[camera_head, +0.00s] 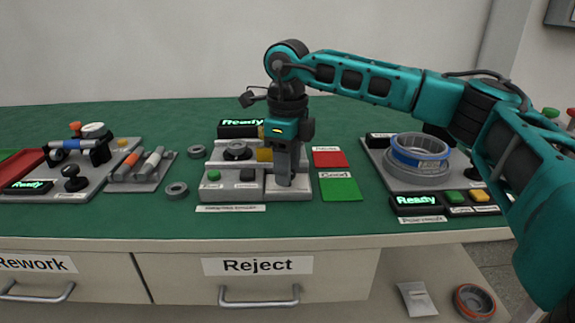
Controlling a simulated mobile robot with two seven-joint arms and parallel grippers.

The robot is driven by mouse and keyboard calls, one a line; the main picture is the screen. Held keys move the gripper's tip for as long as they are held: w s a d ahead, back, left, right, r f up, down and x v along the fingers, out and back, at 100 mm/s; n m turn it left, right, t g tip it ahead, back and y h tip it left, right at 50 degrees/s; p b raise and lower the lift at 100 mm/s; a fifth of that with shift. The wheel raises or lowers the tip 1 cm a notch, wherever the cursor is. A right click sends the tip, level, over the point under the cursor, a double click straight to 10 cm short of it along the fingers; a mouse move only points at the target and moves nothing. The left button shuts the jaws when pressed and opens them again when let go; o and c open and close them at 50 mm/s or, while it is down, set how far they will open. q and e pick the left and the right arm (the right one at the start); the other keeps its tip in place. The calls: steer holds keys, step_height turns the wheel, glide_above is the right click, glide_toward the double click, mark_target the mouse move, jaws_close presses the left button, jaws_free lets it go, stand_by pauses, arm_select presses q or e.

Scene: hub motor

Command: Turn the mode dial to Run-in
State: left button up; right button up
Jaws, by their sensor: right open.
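The mode dial cannot be made out; my right gripper covers part of the grey middle station, and a dial there may be hidden behind it. My right gripper (287,182) points straight down over the right block of that station (290,194), its fingertips at or just above the block's top. The jaws are open, and I see nothing held. My left gripper is not in view.
Red (329,159) and green (340,189) pads lie right of the gripper. A right station (387,178) holds a blue-banded ring (420,150). A left station (97,182) and loose grey rings (177,190) are at left. Drawers run below the table front.

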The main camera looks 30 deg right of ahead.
steer(key=shift+c, duration=0.2)
steer(key=c, duration=0.7)
